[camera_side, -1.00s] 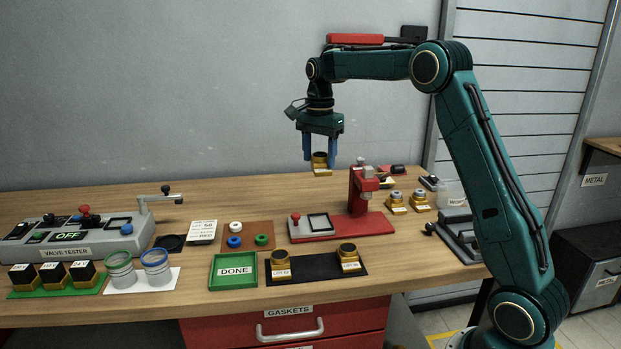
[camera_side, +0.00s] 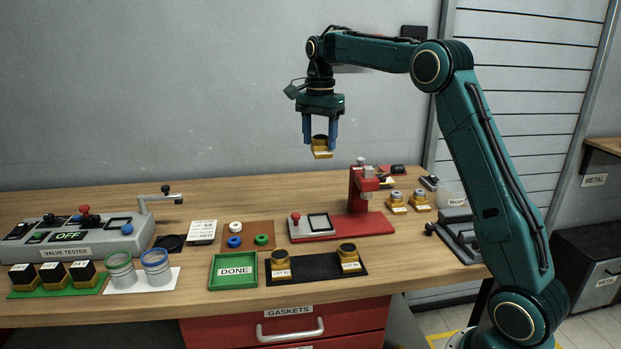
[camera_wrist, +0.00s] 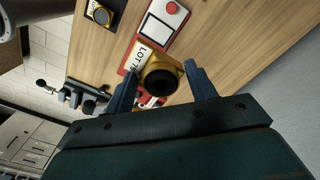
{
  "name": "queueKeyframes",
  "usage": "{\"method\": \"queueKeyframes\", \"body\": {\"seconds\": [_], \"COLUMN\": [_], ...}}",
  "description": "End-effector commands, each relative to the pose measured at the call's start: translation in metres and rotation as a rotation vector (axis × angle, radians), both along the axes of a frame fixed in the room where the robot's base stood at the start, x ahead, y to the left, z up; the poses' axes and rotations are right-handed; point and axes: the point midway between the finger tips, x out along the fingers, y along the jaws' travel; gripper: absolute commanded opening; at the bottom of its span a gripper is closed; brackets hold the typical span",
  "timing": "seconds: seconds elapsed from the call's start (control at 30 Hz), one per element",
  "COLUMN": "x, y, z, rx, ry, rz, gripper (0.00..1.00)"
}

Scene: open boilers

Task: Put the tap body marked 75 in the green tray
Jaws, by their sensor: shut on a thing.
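My gripper (camera_side: 320,136) is shut on a brass tap body (camera_side: 322,149) with a dark round opening, held in the air above the bench behind the red press. In the wrist view the tap body (camera_wrist: 160,80) sits between the blue fingers (camera_wrist: 163,88); its label begins "LOT 7", with the rest hard to read. The green tray (camera_side: 234,271), marked DONE, lies empty at the bench's front, below and left of my gripper. Two more brass tap bodies, one on the left (camera_side: 281,268) and one on the right (camera_side: 349,258), stand on a black mat right of the tray.
The red press (camera_side: 362,190) stands on its red base below my gripper. A brown mat with white, blue and green rings (camera_side: 264,240) lies behind the tray. The grey valve tester (camera_side: 75,240) and two glass-like cups are at the left.

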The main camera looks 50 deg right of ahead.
Motion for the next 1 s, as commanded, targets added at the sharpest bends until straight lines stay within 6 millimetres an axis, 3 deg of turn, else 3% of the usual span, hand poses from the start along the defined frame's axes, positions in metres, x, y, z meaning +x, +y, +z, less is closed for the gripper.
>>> {"method": "queueKeyframes", "body": {"seconds": [0.27,0.47,0.8,1.0], "x": [0.005,0.021,0.053,0.061], "y": [0.01,0.043,0.15,0.211], "z": [0.0,-0.002,-0.01,-0.014], "rx": [-0.001,-0.001,0.0,0.0], "ry": [-0.002,-0.002,-0.001,-0.002], "rz": [0.003,0.007,0.009,0.007], "gripper": [0.22,0.22,0.22,0.22]}}
